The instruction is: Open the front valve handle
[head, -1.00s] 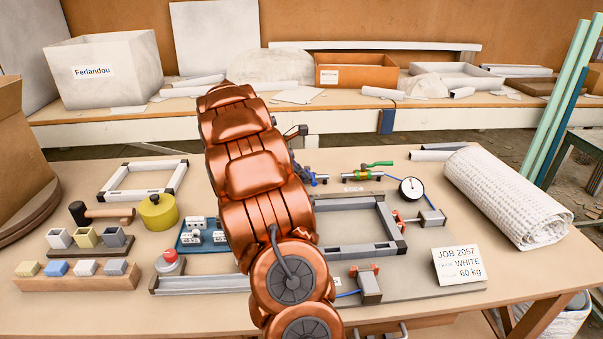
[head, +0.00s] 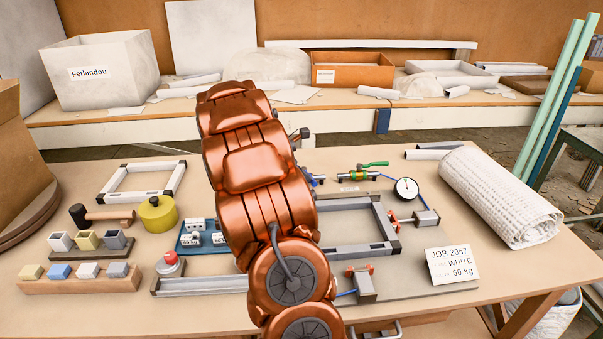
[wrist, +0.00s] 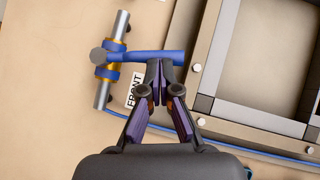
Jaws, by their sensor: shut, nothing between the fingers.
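In the wrist view the front valve is a silver pipe piece (wrist: 121,25) with brass and blue fittings. Its blue handle (wrist: 150,57) lies crosswise to the pipe, reaching right from a grey round cap. A label reading FRONT (wrist: 134,90) sits beside it. My gripper (wrist: 159,66) is shut, with its fingertips at the handle's right part; I cannot tell whether they touch it. In the head view my copper arm hides the gripper and most of the front valve; a bit of blue valve (head: 317,179) shows at the arm's right edge.
A grey frame (wrist: 211,60) stands just right of the gripper, and a blue hose (wrist: 180,128) runs below the valve. In the head view a green-handled valve (head: 372,165), a gauge (head: 406,190) and a rolled white cloth (head: 500,197) lie to the right.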

